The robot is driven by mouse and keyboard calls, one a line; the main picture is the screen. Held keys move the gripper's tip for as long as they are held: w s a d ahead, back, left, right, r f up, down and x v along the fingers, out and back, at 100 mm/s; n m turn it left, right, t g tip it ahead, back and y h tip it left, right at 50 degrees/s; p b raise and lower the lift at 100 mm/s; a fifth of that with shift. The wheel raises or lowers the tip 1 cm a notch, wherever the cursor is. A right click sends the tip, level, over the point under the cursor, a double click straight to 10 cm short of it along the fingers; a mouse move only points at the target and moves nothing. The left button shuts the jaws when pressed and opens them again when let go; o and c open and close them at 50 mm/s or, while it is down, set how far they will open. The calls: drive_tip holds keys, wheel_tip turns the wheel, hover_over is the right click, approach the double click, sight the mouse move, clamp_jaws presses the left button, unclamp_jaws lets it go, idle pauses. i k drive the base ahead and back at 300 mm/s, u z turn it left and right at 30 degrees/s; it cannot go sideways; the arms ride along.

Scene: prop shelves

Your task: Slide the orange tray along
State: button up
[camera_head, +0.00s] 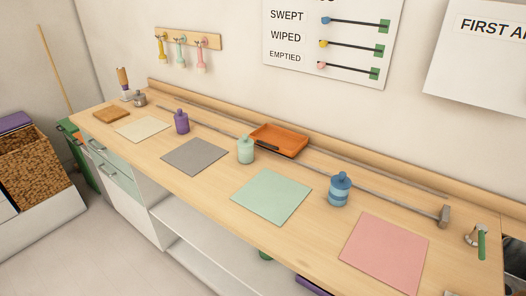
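The orange tray (282,139) sits toward the back of the wooden counter, right of the middle of the picture. It is shallow and rectangular, and looks empty. A dark strip, perhaps a handle, shows at its front left edge. It lies close to a long grey rail (215,129) that runs lengthwise along the counter to a grey end block (444,215). I cannot tell exactly how the tray meets the rail. My gripper does not show in this view.
A mint jar (245,150) stands just in front of the tray's left end. A purple jar (181,121) stands further left and a blue jar (339,190) to the right. Flat grey (195,157), mint (271,196) and pink mats (384,253) lie along the front.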

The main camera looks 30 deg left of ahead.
sight(288, 143)
drive_tip(key=z, duration=0.4)
drive_tip(key=k, duration=0.15)
drive_tip(key=u, duration=0.85)
drive_tip(key=i, duration=0.2)
drive_tip(key=u, duration=0.75)
drive_tip(key=k, duration=0.5)
drive_tip(key=u, duration=0.6)
drive_tip(key=i, duration=1.4)
drive_tip(key=z, duration=0.05)
